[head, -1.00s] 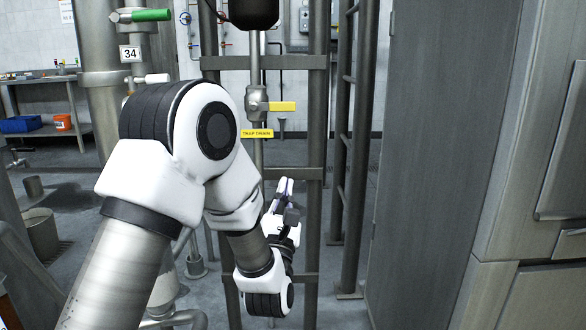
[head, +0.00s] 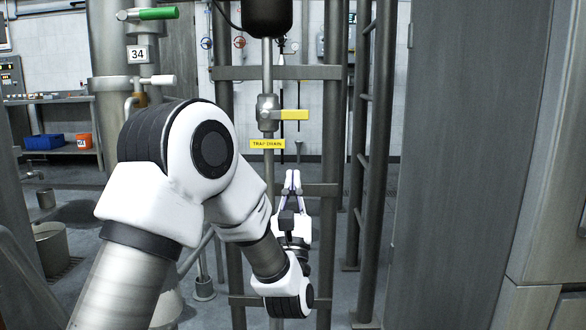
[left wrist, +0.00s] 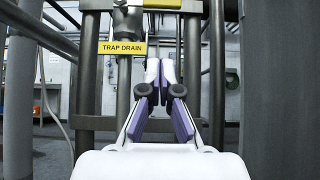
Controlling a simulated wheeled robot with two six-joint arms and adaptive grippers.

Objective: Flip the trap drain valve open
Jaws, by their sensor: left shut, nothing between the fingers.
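The trap drain valve (head: 267,112) sits on a vertical pipe in the middle of the head view. Its yellow lever (head: 294,115) sticks out sideways to the right, across the pipe. A yellow "TRAP DRAIN" tag (head: 267,144) hangs just below the valve; the tag also shows in the left wrist view (left wrist: 122,48). The lever (left wrist: 172,4) is cut by the top edge there. My left gripper (head: 292,175) points up below the lever, shut and empty, apart from lever and tag. Its fingertips also show in the left wrist view (left wrist: 161,64). My right gripper is not in view.
Metal frame posts (head: 333,130) and crossbars stand around the pipe. A large grey metal cabinet (head: 470,140) closes off the right side. A green-handled valve (head: 157,13) and a "34" tag (head: 138,54) are at upper left. A bench with a blue bin (head: 44,142) stands far left.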

